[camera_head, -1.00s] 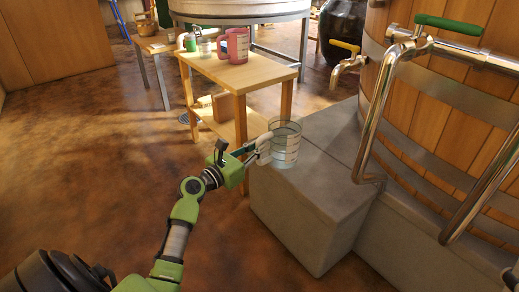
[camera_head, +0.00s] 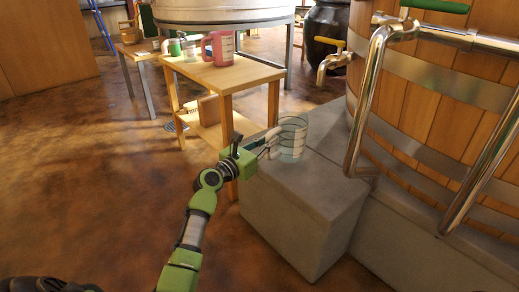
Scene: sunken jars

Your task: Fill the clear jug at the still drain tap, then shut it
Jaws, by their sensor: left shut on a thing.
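The clear jug (camera_head: 293,138) is a see-through vessel with pale bands, above the grey stone step. My left gripper (camera_head: 270,145) is shut on the jug at its left side, on what looks like its handle. The jug looks upright; I cannot tell whether it touches the step. My right gripper is not in view.
The grey step (camera_head: 300,205) lies below the jug. A wooden table (camera_head: 240,76) with a pink jug (camera_head: 218,48) and small containers stands behind. Bent metal pipes (camera_head: 365,100) with a green-handled valve (camera_head: 436,5) stand at the right. Open floor lies left.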

